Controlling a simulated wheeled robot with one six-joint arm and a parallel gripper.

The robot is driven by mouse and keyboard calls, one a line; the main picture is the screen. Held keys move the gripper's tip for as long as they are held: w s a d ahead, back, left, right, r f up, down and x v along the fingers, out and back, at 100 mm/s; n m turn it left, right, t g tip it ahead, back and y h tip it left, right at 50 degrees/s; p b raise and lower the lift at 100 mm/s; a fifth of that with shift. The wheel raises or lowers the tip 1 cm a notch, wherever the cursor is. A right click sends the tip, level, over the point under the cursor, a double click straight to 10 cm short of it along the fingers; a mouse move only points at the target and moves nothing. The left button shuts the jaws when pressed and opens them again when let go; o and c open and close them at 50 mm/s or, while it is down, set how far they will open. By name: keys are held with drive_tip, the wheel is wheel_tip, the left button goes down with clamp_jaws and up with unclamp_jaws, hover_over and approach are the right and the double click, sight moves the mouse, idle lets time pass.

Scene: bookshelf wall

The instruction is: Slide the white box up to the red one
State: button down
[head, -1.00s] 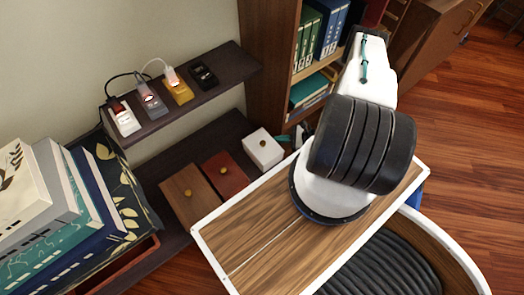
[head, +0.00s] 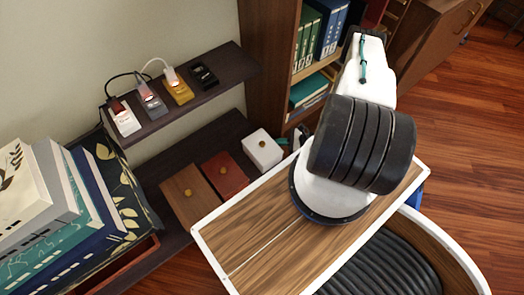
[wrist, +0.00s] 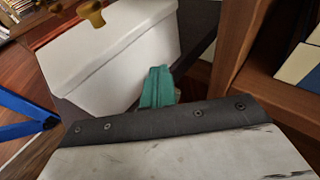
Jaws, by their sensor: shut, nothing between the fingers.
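The white box (head: 263,153) with a brass knob sits on the dark lower shelf in the head view, at the right end of a row. The red box (head: 226,175) with its own knob is just left of it, with a narrow gap between them. In the wrist view the white box (wrist: 115,58) fills the upper left. My gripper's teal fingers (wrist: 158,85) are shut and empty, close beside its right side; I cannot tell if they touch it. In the head view my gripper (head: 283,142) shows only partly, right of the white box; my arm hides the rest.
A brown box (head: 190,196) stands left of the red one. The upper shelf (head: 222,75) holds several small devices with cables. A bookcase (head: 268,60) rises behind on the right. Stacked books (head: 70,215) fill the left side.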

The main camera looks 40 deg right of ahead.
drive_tip(key=shift+s+a, duration=0.25)
drive_tip(key=shift+a, duration=0.6)
drive_tip(key=shift+s+a, duration=0.25)
drive_tip(key=shift+a, duration=0.55)
drive_tip(key=shift+s+a, duration=0.25)
drive_tip(key=shift+a, duration=0.6)
drive_tip(key=shift+s+a, duration=0.15)
drive_tip(key=shift+a, duration=0.4)
drive_tip(key=shift+w+d, duration=0.3)
drive_tip(key=shift+d, duration=0.7)
drive_tip(key=shift+w+d, duration=0.25)
drive_tip(key=shift+d, duration=0.7)
drive_tip(key=v, duration=0.7)
drive_tip(key=shift+s+d, duration=0.2)
drive_tip(key=shift+s, duration=0.05)
drive_tip(key=shift+r, duration=0.1)
